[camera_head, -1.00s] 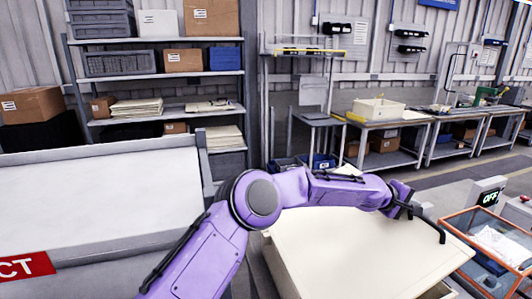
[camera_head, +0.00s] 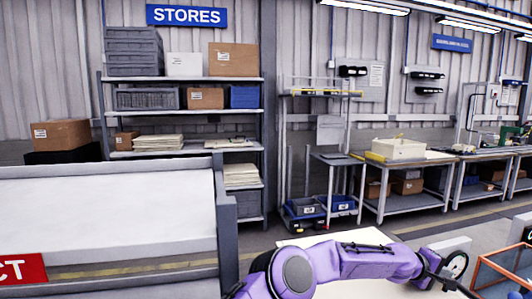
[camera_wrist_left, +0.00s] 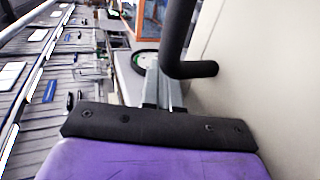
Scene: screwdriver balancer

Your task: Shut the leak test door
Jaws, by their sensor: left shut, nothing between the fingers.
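A cream panel (camera_head: 330,239), which looks like the leak test door, shows at the bottom of the head view, mostly hidden by my purple left arm. It also fills the right side of the left wrist view (camera_wrist_left: 262,75). A black bent handle (camera_wrist_left: 180,38) meets the panel there. My left gripper (camera_head: 442,282) is low at the right in the head view, partly cut off. In the wrist view, its grey fingers (camera_wrist_left: 160,90) are shut and empty, close beside the handle; I cannot tell whether they touch it. How far the door stands open is unclear. My right gripper is out of view.
A round gauge (camera_head: 456,267) and an orange-framed case (camera_head: 502,270) are at the right, close to my left gripper. A grey-framed white panel (camera_head: 110,215) fills the left. Shelves (camera_head: 185,154) and workbenches (camera_head: 415,204) stand behind, with open floor before them.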

